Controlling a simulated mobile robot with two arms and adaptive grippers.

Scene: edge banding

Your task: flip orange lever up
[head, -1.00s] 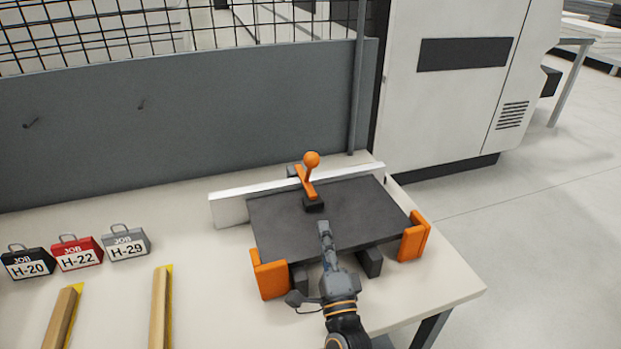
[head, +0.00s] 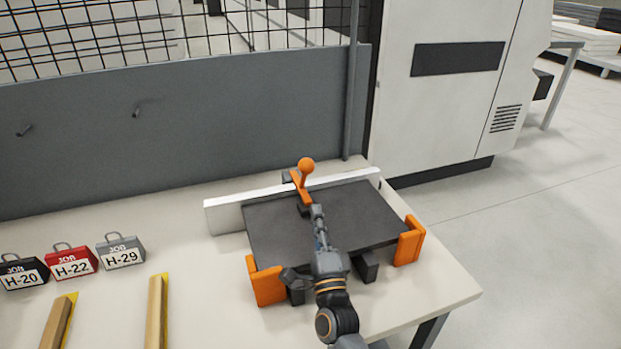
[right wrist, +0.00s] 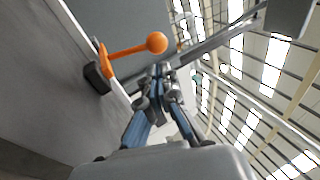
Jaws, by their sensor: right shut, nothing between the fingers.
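The orange lever (head: 304,180) with a round ball knob stands at the back of the dark panel (head: 365,208), near the white fence (head: 228,216). In the right wrist view the lever (right wrist: 128,51) shows with its ball at upper middle and its dark base at left. My right gripper (head: 317,212) is shut and empty over the dark panel, its tips close to the lever's base in the head view. In the right wrist view its fingertips (right wrist: 158,72) are just below the ball, apparently apart from it. The lever's base is partly hidden in the head view. My left gripper is not in view.
Orange clamps (head: 266,283) and (head: 409,241) flank the panel's front corners. Job tags (head: 121,253) and wooden strips (head: 157,312) lie on the left of the table (head: 200,290). A grey wall panel (head: 180,130) stands behind. The table's right part is bare.

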